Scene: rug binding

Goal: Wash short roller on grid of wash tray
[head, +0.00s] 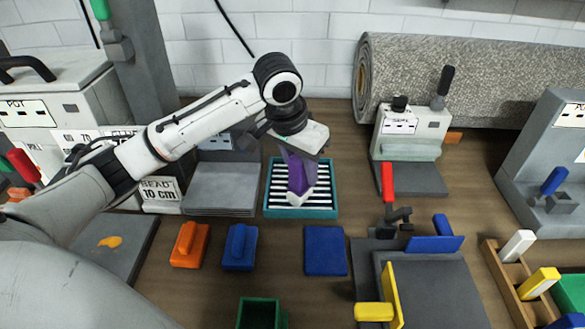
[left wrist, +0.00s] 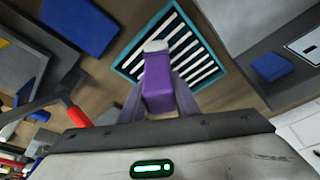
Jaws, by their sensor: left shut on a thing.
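The wash tray (head: 301,214) is a teal-rimmed tray with a grid of white slats over black, at the middle of the table. It also shows at the top of the left wrist view (left wrist: 124,70). My left gripper (head: 299,166) is over the tray, pointing down, shut on a roller. The roller has a purple body (left wrist: 159,84) and a white end (head: 298,198). In the head view its white end overlaps the front half of the grid. I cannot tell whether it touches the slats. The gripper's fingers partly hide the purple body. My right gripper is not in view.
An orange block (head: 189,246), a blue block (head: 240,248) and a flat blue pad (head: 325,251) lie in front of the tray. A grey plate stack (head: 220,190) stands left of it. A red-handled tool (head: 387,182) is at its right. A rolled rug (head: 470,85) lies behind.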

